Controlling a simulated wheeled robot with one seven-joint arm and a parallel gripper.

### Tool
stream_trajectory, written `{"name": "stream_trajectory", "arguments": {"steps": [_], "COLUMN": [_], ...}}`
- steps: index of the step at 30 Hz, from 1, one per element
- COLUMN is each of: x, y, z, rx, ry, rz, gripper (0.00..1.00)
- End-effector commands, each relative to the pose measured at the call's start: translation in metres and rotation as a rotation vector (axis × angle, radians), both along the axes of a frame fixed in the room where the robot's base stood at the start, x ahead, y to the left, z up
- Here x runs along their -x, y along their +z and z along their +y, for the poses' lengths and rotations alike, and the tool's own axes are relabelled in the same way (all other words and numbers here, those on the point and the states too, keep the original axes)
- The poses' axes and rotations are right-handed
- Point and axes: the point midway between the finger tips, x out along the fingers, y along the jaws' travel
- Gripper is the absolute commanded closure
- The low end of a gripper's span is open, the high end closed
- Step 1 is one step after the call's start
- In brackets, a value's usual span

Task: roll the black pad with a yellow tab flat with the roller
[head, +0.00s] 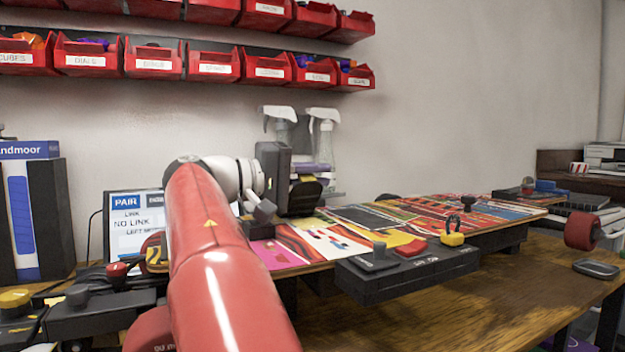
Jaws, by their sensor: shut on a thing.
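My gripper (268,185) is a dark grey block at the end of my red and white arm, above the left back part of the board (297,250). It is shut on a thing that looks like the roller. A black rounded part (305,197) shows just right of the gripper and seems to belong to it, but the grip itself is hidden. A flat dark patch (365,217) lies on the board to the right and may be the black pad. I cannot make out its yellow tab for certain.
A black control box (410,274) with a red button and a yellow lock-like block (453,239) runs along the board's front edge. Spray bottles (322,135) stand behind. A monitor (135,225) is at left. A red cylinder (581,229) is at right. The table's front right (470,315) is clear.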

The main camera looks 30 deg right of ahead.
Motion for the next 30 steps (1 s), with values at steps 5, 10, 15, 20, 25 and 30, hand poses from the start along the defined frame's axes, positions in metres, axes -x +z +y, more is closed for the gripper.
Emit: {"name": "stream_trajectory", "arguments": {"steps": [5,10,15,20,25,30], "x": [0.002,0.002,0.001,0.001,0.001,0.000], "y": [-0.004,-0.004,-0.004,-0.003,-0.002,-0.001], "z": [0.000,0.000,0.000,0.000,0.002,0.023], "rx": [-0.006,-0.006,-0.006,-0.003,-0.003,-0.001], "ry": [-0.009,-0.009,-0.008,-0.005,-0.003,-0.002], "rz": [0.013,0.014,0.012,0.008,0.006,0.006], "gripper": [1.00,1.00,0.75,0.72,0.72,0.72]}}
